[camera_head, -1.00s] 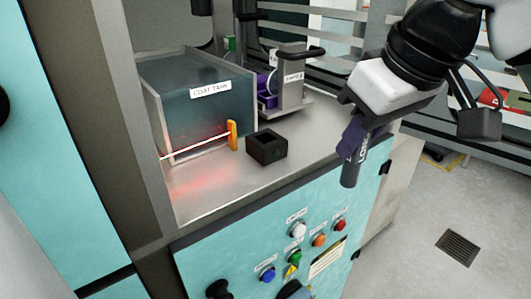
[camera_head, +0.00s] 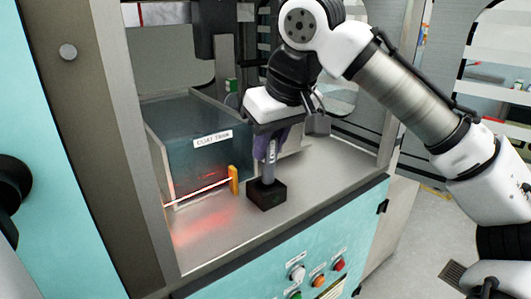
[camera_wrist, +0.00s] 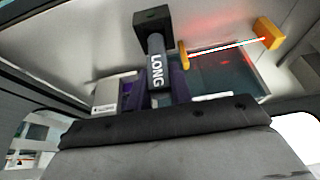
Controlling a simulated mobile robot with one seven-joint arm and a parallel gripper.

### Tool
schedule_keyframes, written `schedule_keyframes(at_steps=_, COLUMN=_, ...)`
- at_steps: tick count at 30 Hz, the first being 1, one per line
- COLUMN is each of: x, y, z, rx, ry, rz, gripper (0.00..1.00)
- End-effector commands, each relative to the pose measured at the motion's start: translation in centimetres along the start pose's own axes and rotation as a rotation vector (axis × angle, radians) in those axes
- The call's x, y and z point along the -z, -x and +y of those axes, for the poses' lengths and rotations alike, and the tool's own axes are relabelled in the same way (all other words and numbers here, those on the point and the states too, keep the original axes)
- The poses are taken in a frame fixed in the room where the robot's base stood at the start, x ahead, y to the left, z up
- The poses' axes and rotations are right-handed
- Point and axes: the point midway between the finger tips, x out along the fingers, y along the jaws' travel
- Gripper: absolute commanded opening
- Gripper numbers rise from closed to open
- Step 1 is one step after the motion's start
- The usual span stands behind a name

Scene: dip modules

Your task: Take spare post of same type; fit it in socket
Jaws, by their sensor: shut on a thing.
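My gripper (camera_head: 270,142) is shut on a grey post (camera_head: 268,172) with the word LONG on its side. The post hangs roughly upright below the purple fingers. The black square socket block (camera_head: 266,196) stands on the grey deck directly under the post. In the wrist view the post (camera_wrist: 156,66) runs from my gripper (camera_wrist: 160,88) up to the socket block (camera_wrist: 153,16). The post's lower end meets the block in both views; I cannot tell whether it is inside the opening or just over it.
A dark glassy tank (camera_head: 190,140) labelled COAT TANK stands to the left. A yellow-orange upright (camera_head: 233,180) with a red light beam is close left of the socket. The deck (camera_head: 330,160) is clear to the right. Buttons (camera_head: 298,273) sit on the teal front panel.

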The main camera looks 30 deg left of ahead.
Motion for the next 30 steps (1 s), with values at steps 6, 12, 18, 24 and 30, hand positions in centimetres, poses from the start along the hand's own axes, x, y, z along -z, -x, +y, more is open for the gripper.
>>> schedule_keyframes(at_steps=6, x=0.1, y=-2.5, z=0.1, rx=-0.002, ry=-0.002, rz=-0.003, gripper=0.00)
schedule_keyframes(at_steps=12, x=-0.5, y=-4.0, z=-0.1, rx=0.001, ry=-0.001, rz=-0.009, gripper=0.00)
schedule_keyframes(at_steps=18, x=-0.6, y=-4.1, z=-0.1, rx=0.002, ry=0.000, rz=-0.008, gripper=0.29)
schedule_keyframes(at_steps=24, x=-0.4, y=-3.9, z=-0.1, rx=0.000, ry=-0.001, rz=-0.003, gripper=0.43)
schedule_keyframes(at_steps=30, x=-0.3, y=-3.7, z=0.0, rx=-0.001, ry=-0.002, rz=-0.001, gripper=0.43)
